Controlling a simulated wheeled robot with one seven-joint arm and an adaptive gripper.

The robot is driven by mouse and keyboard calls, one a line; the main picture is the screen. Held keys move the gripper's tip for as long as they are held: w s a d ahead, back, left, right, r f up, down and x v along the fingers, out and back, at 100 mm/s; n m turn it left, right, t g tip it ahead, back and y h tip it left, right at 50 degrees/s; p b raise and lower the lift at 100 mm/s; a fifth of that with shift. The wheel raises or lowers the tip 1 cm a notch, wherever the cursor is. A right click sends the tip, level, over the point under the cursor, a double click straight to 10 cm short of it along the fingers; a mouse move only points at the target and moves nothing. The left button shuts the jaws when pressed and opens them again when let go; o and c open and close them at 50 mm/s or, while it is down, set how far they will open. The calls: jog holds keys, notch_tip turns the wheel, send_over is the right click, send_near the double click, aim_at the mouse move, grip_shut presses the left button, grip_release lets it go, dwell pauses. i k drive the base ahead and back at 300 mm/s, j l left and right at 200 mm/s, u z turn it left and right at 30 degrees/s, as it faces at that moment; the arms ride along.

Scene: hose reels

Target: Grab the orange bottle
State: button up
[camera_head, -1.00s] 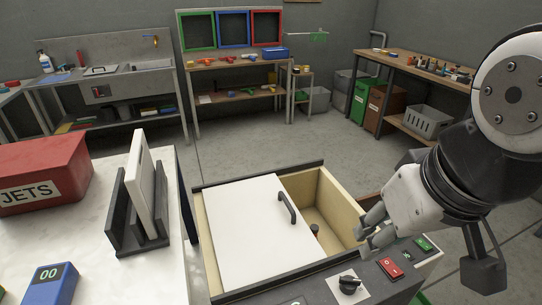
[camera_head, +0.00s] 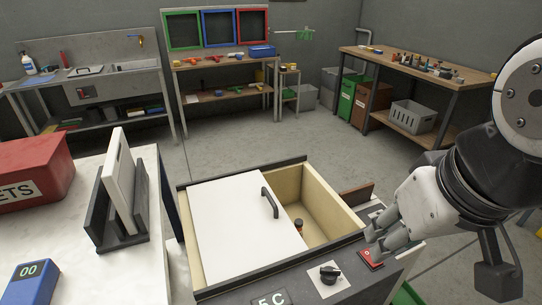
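A small bottle (camera_head: 299,226) with an orange-red band and a dark top stands inside the wooden-walled box (camera_head: 333,208). It is close to the edge of the white lid (camera_head: 235,225), which covers the left part of the box, and its lower part is hard to make out. The right part of the box is uncovered. My gripper (camera_head: 373,243) is to the right of the box, above the front control panel near the red switch (camera_head: 371,261). Its fingers look apart and empty, and it is away from the bottle.
The lid has a dark handle (camera_head: 269,201). A black knob (camera_head: 330,273) sits on the panel. On the left, a white worktop (camera_head: 130,265) bears a red box (camera_head: 35,170), an upright white board in a dark rack (camera_head: 121,182) and a blue display unit (camera_head: 35,284).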

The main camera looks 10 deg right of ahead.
aim_at(298, 222)
jog(key=k+l, duration=0.1)
jog(key=k, duration=0.15)
jog(key=l+u, duration=0.25)
jog(key=l, duration=0.4)
jog(key=l+u, duration=0.25)
jog(key=l, duration=0.35)
jog(key=i+l, duration=0.15)
jog(key=i, duration=0.35)
